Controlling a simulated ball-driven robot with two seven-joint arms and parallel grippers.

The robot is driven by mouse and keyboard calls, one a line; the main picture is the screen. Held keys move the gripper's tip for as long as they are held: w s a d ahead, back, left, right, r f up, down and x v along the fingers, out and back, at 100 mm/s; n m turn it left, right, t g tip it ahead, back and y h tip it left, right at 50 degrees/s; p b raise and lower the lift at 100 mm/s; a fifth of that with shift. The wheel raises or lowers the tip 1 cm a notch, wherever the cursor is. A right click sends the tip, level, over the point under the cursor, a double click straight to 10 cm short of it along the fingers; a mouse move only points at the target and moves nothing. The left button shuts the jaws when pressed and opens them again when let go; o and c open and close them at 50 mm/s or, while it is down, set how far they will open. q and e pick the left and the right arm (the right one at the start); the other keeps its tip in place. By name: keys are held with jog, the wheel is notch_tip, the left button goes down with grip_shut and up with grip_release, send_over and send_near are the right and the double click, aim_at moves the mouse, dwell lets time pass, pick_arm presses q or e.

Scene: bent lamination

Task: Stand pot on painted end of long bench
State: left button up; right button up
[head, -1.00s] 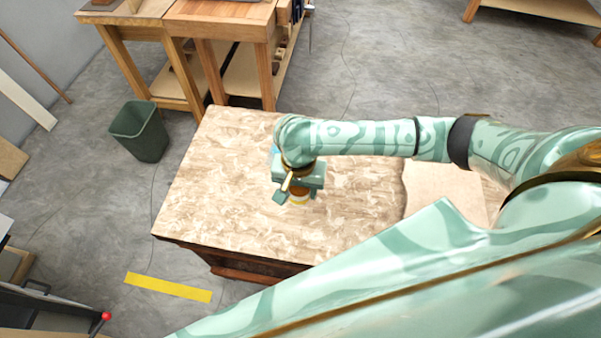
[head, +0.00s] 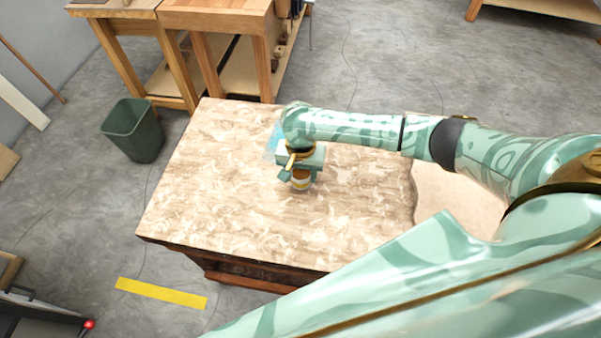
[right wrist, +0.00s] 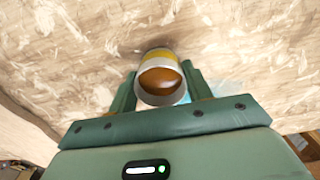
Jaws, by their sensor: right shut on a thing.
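The pot (right wrist: 160,82) is a small pale cup with a yellow band and brown contents, seen in the right wrist view. My right gripper (right wrist: 161,90) is shut on it, one finger at each side. In the head view the pot (head: 300,182) shows below the right gripper (head: 299,174), over the middle of a bench top with a mottled tan surface (head: 215,190). I cannot tell whether the pot touches the top. A pale blue patch (head: 272,146) lies beside the gripper, partly hidden by my arm. My left gripper is not in view.
A dark green bin (head: 133,130) stands on the floor left of the bench. Wooden workbenches (head: 215,15) stand behind. A paler surface (head: 450,198) adjoins the mottled top at right, partly behind my arm. A yellow strip (head: 160,293) marks the floor at front left.

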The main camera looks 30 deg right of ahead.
aim_at(301, 172)
jog(key=shift+f, duration=0.1)
jog(key=o, duration=1)
notch_tip(301, 172, up, 12)
jog(key=p, duration=0.5)
jog(key=shift+p, duration=0.35)
